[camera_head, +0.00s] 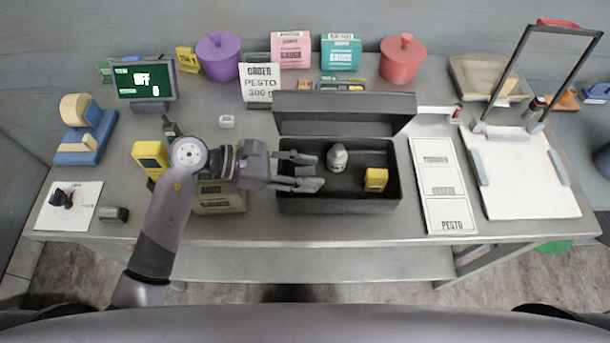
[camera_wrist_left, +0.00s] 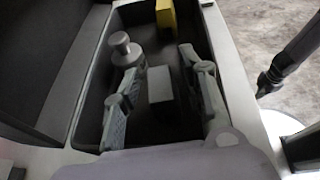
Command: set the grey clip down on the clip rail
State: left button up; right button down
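My left gripper (camera_head: 308,172) reaches over the left part of the open black box (camera_head: 340,208), its two fingers spread apart. In the left wrist view the fingers (camera_wrist_left: 162,95) point down into the box, with a small grey block (camera_wrist_left: 160,86), possibly the grey clip, between them. Gaps show on both sides of the block, so the fingers do not appear to hold it. I cannot make the block out in the head view. A low strip with coloured pieces (camera_head: 342,84), possibly the clip rail, lies behind the box. My right gripper is not in view.
The box also holds a grey knobbed weight (camera_head: 338,158) and a yellow block (camera_head: 376,180). Its raised lid (camera_head: 345,113) stands between the box and the coloured strip. A label board (camera_head: 443,185) and a white tray (camera_head: 525,178) lie right. An order sign (camera_head: 261,83) stands behind.

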pick_arm(q)
grip_shut()
jog(key=shift+r, duration=0.15)
